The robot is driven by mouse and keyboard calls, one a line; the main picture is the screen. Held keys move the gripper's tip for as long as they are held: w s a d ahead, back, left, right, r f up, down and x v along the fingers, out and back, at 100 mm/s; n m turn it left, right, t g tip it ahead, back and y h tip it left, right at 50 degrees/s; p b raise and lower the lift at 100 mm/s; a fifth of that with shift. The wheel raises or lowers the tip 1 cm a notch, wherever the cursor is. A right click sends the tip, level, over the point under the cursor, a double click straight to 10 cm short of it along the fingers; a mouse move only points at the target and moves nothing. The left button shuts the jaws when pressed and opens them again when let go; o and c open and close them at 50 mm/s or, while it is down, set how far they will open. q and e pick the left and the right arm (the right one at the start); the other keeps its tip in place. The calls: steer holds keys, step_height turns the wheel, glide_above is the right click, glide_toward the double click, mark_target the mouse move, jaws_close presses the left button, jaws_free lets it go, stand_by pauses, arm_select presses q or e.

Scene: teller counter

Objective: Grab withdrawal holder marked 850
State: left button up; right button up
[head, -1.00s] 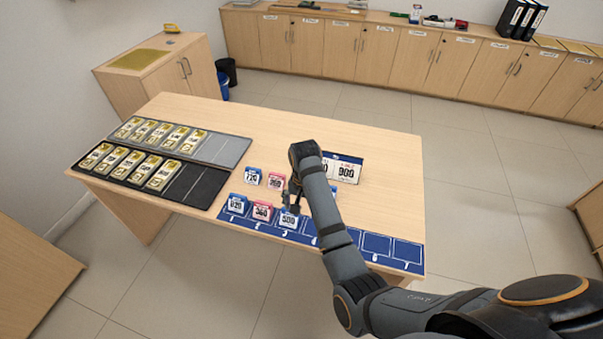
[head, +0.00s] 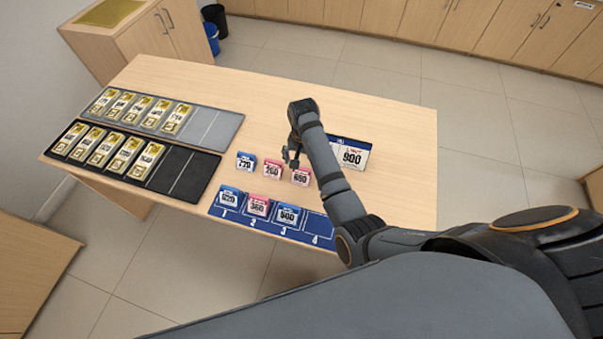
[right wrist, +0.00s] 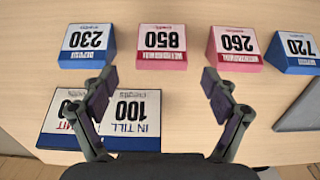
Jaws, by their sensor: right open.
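The pink holder marked 850 (right wrist: 163,46) stands on the table, upside down in the right wrist view, ahead of my fingers and between their lines. It also shows in the head view (head: 301,176), close to my right arm. My right gripper (right wrist: 160,84) is open and empty, apart from the holder. In the head view the gripper (head: 291,158) hangs near the pink holders. Beside 850 are a pink 260 holder (right wrist: 235,46) and a blue 230 holder (right wrist: 88,46). My left gripper is not in view.
A blue 720 holder (head: 246,161) is at the row's end. A blue numbered mat (head: 318,222) carries three holders in its first slots. A sign (head: 351,155) stands behind my right arm. Trays (head: 180,172) of gold-coloured packs lie at left.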

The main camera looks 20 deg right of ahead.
mark_target(303, 168)
steer(key=shift+w+f, duration=0.1)
steer(key=shift+f, duration=0.75)
step_height(303, 168, down, 4)
steer(key=shift+w+r, duration=0.1)
steer(key=shift+r, duration=0.1)
steer(key=shift+f, duration=0.15)
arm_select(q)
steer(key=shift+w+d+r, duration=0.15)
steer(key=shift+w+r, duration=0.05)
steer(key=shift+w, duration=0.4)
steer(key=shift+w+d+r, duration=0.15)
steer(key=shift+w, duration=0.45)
arm_select(e)
steer(key=c, duration=1.2)
